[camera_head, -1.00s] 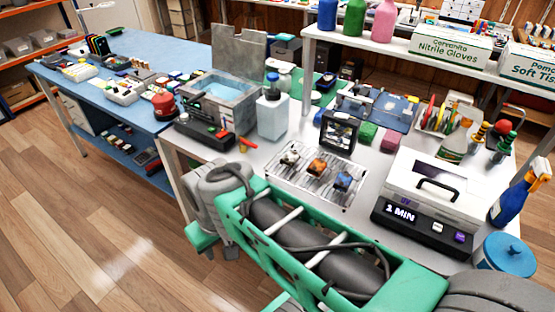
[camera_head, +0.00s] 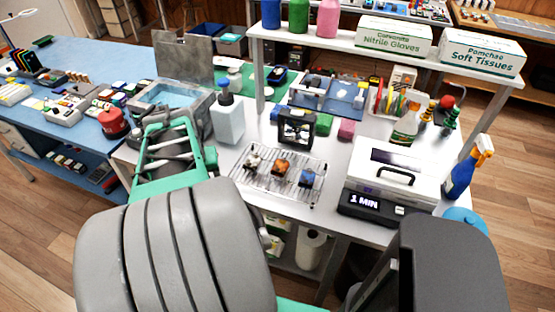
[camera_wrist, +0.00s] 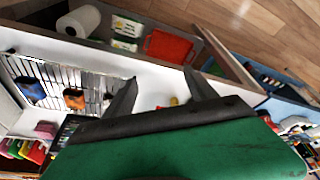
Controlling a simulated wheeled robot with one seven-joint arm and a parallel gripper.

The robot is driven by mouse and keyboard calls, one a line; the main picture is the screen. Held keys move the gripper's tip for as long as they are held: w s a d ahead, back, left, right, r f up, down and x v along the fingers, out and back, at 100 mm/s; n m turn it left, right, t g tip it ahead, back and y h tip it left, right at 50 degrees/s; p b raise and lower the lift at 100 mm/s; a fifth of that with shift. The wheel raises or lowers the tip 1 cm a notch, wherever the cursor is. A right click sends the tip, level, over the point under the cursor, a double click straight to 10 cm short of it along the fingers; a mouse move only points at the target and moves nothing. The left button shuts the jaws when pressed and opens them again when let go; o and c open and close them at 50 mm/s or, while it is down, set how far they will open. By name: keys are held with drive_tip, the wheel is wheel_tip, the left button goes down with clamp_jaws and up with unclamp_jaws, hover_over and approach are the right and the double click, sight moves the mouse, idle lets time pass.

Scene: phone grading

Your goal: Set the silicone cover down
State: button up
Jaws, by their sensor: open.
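My gripper (camera_wrist: 160,78) shows in the wrist view with its two dark fingers spread apart and nothing held between them. A small yellow item (camera_wrist: 173,101) shows on the white tabletop between the fingers; I cannot tell what it is. In the head view my arm hides the gripper. No item can be clearly made out as the silicone cover. A wire rack (camera_head: 292,198) holds a pale dark-marked item (camera_head: 254,160), an orange item (camera_head: 280,172) and a blue item (camera_head: 307,178). The rack also shows left of the fingers in the wrist view (camera_wrist: 92,74).
A water bath (camera_head: 170,100) and a white pump bottle (camera_head: 227,122) stand left of the rack. A framed dark device (camera_head: 296,127) stands behind it. A white lidded machine (camera_head: 392,185) reading "1 MIN" stands right. A shelf (camera_head: 340,48) spans the back.

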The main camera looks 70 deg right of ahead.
drive_tip(key=s+d+r+m, duration=0.1)
drive_tip(key=s+d+m, duration=0.2)
drive_tip(key=s+d, duration=0.4)
drive_tip(key=m+g+h+p, duration=0.1)
drive_tip(key=m+g+p, duration=0.1)
drive_tip(key=m, duration=0.2)
approach(280, 165)
drive_tip(key=f, duration=0.1)
drive_tip(key=x, duration=0.8)
drive_tip(key=shift+s+d+r, duration=0.1)
drive_tip(key=shift+c, duration=0.2)
clamp_jaws()
